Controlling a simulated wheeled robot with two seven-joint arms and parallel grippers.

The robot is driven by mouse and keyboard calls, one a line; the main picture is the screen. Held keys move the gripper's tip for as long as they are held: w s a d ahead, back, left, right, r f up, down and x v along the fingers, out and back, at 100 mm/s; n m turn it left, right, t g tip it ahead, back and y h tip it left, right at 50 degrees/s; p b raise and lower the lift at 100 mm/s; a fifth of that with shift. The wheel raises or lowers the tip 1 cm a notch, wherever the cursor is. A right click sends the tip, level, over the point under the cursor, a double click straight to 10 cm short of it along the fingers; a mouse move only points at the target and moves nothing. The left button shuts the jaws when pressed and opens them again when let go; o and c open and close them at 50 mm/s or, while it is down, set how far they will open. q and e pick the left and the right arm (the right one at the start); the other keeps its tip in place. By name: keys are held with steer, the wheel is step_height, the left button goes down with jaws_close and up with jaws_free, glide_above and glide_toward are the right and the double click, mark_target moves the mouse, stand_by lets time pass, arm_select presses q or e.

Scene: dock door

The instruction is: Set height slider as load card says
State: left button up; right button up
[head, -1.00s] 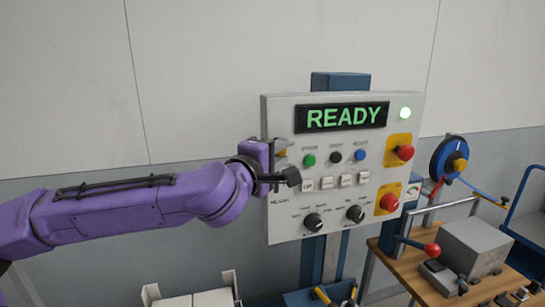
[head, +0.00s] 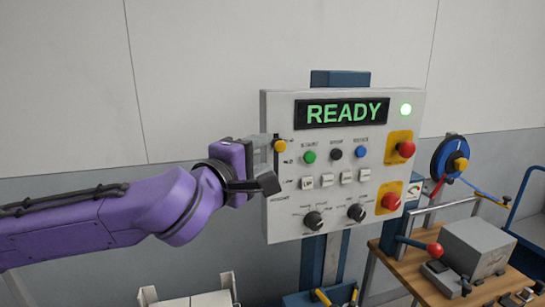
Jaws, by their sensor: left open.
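The height slider's yellow knob (head: 280,146) sits near the upper left edge of the control panel (head: 380,110), beside a small printed scale whose words are too small to read. The panel's display (head: 342,112) reads READY in green. My left gripper (head: 268,165) is open at the panel's left edge, just left of and below the knob. Its dark finger hides part of the slider's lower track. I cannot tell whether it touches the knob. No load card can be made out. My right gripper is not in view.
The panel also has green, black and blue buttons (head: 335,154), white switches (head: 346,178), dark dials (head: 313,220) and red stop buttons (head: 391,202). A workbench (head: 400,262) with a grey block and red-knobbed lever stands at right. The wall behind is bare.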

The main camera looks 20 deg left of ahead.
arm_select(q)
steer(key=s, duration=0.4)
steer(key=shift+s+a+b, duration=0.15)
steer(key=shift+a+b, duration=0.25)
